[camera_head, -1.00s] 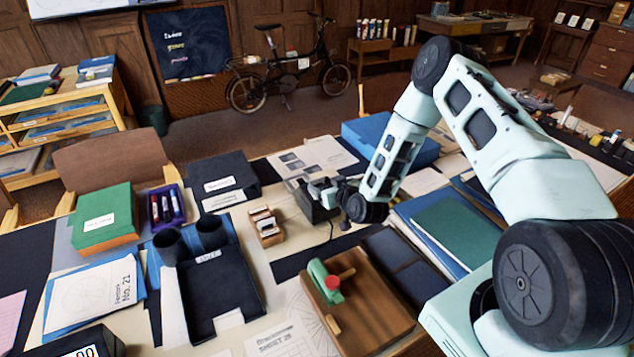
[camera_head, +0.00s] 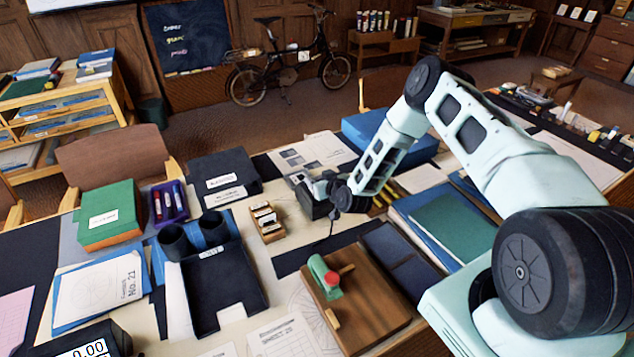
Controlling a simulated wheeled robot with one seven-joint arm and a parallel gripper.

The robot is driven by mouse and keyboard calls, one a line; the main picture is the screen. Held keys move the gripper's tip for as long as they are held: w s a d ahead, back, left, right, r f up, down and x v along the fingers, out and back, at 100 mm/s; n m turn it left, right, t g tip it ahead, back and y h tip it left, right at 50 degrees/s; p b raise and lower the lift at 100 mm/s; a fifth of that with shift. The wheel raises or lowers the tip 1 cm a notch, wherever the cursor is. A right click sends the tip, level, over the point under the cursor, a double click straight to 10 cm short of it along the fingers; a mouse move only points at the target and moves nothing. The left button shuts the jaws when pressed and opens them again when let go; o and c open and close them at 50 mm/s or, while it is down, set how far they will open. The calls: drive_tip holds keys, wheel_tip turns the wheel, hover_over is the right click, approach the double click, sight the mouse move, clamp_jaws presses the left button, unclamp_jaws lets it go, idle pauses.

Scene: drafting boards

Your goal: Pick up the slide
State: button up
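I cannot pick out a slide for certain. A small wooden holder with pale pieces in it (camera_head: 266,221) stands on the table, left of my gripper. My gripper (camera_head: 322,188) is low over the middle of the table, beside or in front of a dark block-like thing (camera_head: 314,207). The dark wrist and my arm come in from the right. The fingertips are small, dark and merge with the dark block, so I cannot tell whether they are open or hold anything.
A wooden board with a green and red tool (camera_head: 372,312) lies in front. A black tray (camera_head: 222,290) and purple pen box (camera_head: 169,203) are left. Blue and green folders (camera_head: 455,232) lie right, and a blue case (camera_head: 385,135) lies behind. Papers cover much of the table.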

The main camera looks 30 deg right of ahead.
drive_tip(key=c, duration=0.5)
drive_tip(key=shift+c, duration=0.2)
drive_tip(key=shift+r, duration=0.1)
